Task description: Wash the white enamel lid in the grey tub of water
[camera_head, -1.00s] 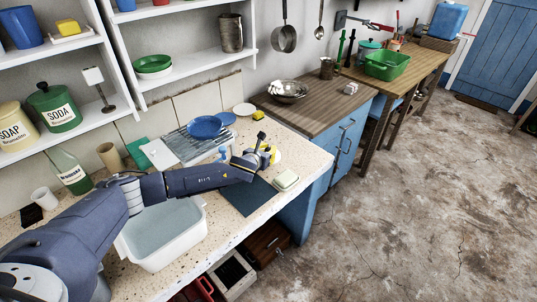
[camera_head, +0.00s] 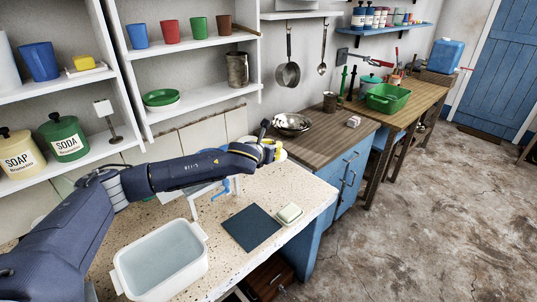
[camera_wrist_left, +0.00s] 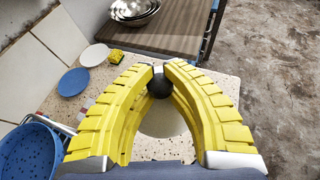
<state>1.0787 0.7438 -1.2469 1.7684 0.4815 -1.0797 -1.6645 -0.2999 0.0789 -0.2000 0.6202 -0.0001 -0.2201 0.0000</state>
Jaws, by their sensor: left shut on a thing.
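My left gripper (camera_head: 270,148) is above the far part of the speckled counter. In the left wrist view its yellow fingers (camera_wrist_left: 160,75) are shut on the black knob of the white enamel lid (camera_wrist_left: 163,122). The lid's white disc shows below the knob, between the fingers; the fingers hide its sides. In the head view only a bit of the lid (camera_head: 282,156) shows beside the gripper. The pale grey tub (camera_head: 185,283) stands on the near counter with water (camera_head: 160,255) in it, left of and nearer than the gripper. My right gripper is not in view.
A dark mat (camera_head: 252,228) and a pale block on a green base (camera_head: 289,213) lie right of the tub. A blue colander (camera_wrist_left: 30,155), blue plate (camera_wrist_left: 73,81), white plate (camera_wrist_left: 95,54) and yellow sponge (camera_wrist_left: 117,56) are on the left. A shelf (camera_head: 200,108) hangs behind.

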